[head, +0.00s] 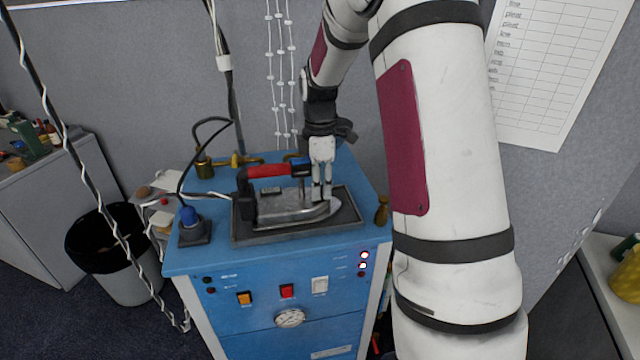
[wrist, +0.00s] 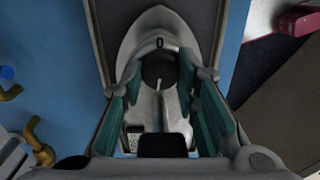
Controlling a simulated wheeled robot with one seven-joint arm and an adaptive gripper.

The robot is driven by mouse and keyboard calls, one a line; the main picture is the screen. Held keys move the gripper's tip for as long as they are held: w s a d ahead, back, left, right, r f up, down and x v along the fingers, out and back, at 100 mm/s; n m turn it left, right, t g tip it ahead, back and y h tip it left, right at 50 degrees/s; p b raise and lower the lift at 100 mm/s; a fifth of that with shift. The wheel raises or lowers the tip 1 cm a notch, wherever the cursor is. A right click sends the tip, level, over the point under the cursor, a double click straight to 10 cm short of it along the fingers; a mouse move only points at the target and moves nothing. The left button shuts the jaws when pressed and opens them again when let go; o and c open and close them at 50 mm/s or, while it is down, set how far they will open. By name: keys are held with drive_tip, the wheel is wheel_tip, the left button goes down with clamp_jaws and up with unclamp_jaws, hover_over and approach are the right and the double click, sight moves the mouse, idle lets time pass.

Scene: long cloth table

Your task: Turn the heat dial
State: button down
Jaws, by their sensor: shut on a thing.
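The iron (head: 290,212) has a grey metal body and a red and black handle, and lies flat on a dark tray (head: 243,238) on top of the blue cabinet. The iron's grey nose also shows in the wrist view (wrist: 157,18). The heat dial (wrist: 158,66) is a dark round knob with a pale line on it, behind a "0" mark on the iron's body. My gripper (head: 321,192) points down at the iron's front part. It is shut on the dial, with one finger on each side; the fingers hide the dial's sides. The dial is hidden in the head view.
A blue plug (head: 189,216) with a black cable stands left of the tray, and brass fittings (head: 237,160) lie behind. A small brass thing (head: 382,211) stands right of the tray. A bin (head: 125,275) is on the floor at left.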

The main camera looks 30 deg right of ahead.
drive_tip(key=c, duration=1.2)
unclamp_jaws()
wheel_tip(320, 180, up, 12)
drive_tip(key=shift+w, duration=0.1)
